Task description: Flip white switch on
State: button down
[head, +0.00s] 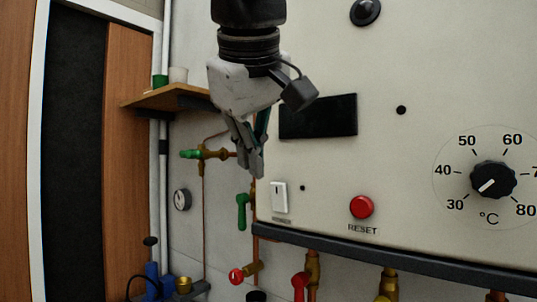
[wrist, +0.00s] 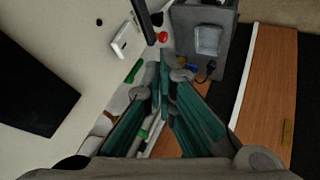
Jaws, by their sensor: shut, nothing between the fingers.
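The white switch (head: 279,197) is a small upright rocker on the cream panel, left of the red RESET button (head: 361,207). It also shows in the wrist view (wrist: 126,42) near the top, ahead of the fingers and to their left. My gripper (head: 256,172) points down just above and left of the switch in the head view. Its fingers are together with nothing between them. In the wrist view the fingertips (wrist: 166,56) look apart from the switch. I cannot tell which way the rocker is tipped.
A dark display (head: 318,116) lies right of my gripper, with a temperature dial (head: 492,180) farther right. A dark ledge (head: 390,262) runs below the panel. Pipes with a green lever (head: 242,211) and red valve handles (head: 299,286) are close by. A wooden shelf (head: 170,97) stands left.

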aim_at(271, 184)
jog(key=shift+w+d+f, duration=0.4)
jog(key=shift+w+f, duration=0.45)
jog(key=shift+w, duration=0.4)
jog(key=shift+w+d+f, duration=0.35)
jog(key=shift+w+f, duration=0.45)
jog(key=shift+w, duration=0.5)
jog(key=shift+w+d+f, duration=0.4)
jog(key=shift+w+f, duration=0.45)
jog(key=shift+w, duration=0.4)
jog(key=w+d+r+g+y+p, duration=0.1)
jog(key=p, duration=0.4)
jog(key=shift+m, duration=0.3)
jog(key=shift+g+p, duration=0.3)
jog(key=shift+g, duration=0.1)
jog(key=shift+w+f, duration=0.15)
